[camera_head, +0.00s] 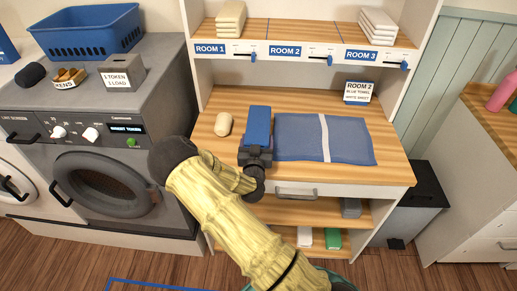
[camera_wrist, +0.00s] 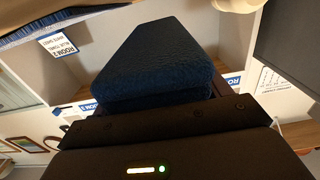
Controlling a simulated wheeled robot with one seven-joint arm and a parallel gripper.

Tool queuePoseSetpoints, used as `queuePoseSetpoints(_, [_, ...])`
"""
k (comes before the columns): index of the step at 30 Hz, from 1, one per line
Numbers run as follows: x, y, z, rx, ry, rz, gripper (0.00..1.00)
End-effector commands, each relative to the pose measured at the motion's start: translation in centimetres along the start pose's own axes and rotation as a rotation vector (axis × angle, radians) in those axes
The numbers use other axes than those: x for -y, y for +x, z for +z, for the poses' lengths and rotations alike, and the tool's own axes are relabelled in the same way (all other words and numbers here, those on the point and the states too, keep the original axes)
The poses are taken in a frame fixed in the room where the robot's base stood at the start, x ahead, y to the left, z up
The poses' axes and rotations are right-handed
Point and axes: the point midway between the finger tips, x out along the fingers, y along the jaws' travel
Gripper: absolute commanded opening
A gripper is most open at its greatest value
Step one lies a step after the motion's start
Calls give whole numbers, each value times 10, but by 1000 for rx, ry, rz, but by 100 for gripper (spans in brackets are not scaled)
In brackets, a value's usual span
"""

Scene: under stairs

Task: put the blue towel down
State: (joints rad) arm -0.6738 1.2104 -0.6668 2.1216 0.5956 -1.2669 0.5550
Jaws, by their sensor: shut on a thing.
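The blue towel (camera_head: 258,125) is folded into a narrow block and stands out from my gripper (camera_head: 256,152) above the wooden worktop (camera_head: 285,186). In the wrist view the dark blue towel (camera_wrist: 158,58) fills the middle, and its near end sits at my gripper (camera_wrist: 165,108). My gripper is shut on it. I cannot tell whether the towel touches the worktop. A blue cloth or mat with a white stripe (camera_head: 350,140) lies flat just right of the towel. A card (camera_head: 358,92) behind it reads Room 2, blue towel, white sheet.
The shelf above has Room 1, Room 2 (camera_head: 285,50) and Room 3 sections. Cream folded cloth (camera_head: 230,18) is in Room 1, white folded cloth (camera_head: 377,24) in Room 3; Room 2 looks empty. A cream rounded object (camera_head: 223,124) lies left of the towel. A washer (camera_head: 110,185) stands left.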

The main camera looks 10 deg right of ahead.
Motion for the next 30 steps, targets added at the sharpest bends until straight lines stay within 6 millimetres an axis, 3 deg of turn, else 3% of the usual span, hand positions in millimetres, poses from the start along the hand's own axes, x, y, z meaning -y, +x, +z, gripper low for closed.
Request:
queuePoseSetpoints(8, [0,0,0,-2,1,0,35])
queuePoseSetpoints(18, [0,0,37,-1,-2,-2,35])
queuePoseSetpoints(30, [0,0,44,-2,1,-1,35])
